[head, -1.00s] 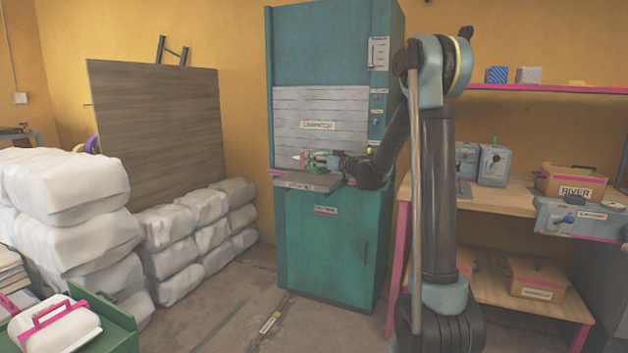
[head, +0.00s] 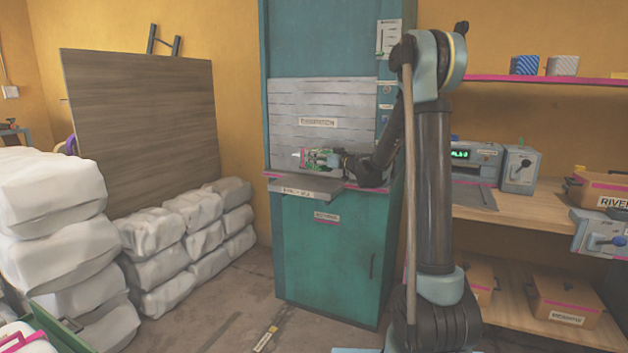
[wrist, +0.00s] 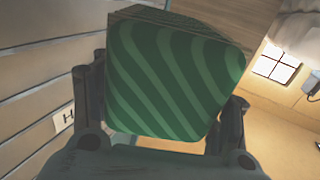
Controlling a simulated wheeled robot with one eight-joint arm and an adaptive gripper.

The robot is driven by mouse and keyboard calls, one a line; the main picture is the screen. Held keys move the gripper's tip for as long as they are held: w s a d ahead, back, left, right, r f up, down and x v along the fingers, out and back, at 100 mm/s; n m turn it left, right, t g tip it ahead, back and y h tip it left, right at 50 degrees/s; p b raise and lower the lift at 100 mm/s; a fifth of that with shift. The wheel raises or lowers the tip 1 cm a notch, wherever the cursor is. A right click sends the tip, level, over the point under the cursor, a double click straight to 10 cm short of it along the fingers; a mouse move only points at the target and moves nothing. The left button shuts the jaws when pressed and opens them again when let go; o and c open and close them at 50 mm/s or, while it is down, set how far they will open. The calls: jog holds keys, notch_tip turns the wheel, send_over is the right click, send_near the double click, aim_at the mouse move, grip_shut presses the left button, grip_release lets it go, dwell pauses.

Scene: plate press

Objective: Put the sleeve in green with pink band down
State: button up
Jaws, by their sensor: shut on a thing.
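A green sleeve with lighter green wavy stripes (wrist: 175,80) fills the middle of the wrist view, between the two fingers of my gripper (wrist: 165,115). No pink band shows on the face turned to the wrist camera. In the head view my gripper (head: 316,158) is small, pointing left in front of the teal cabinet's grey slatted shutter (head: 320,112). It is just above the grey ledge (head: 310,189). The sleeve is too small there to make out clearly.
The teal cabinet (head: 325,250) stands at centre. Stacked white bales (head: 165,230) fill the left. A wooden bench (head: 520,207) with grey devices (head: 521,170) and labelled boxes stands at right. Some floor is free before the cabinet.

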jog(key=shift+f, duration=3.8)
jog(key=shift+s, duration=0.1)
jog(key=o, duration=1.2)
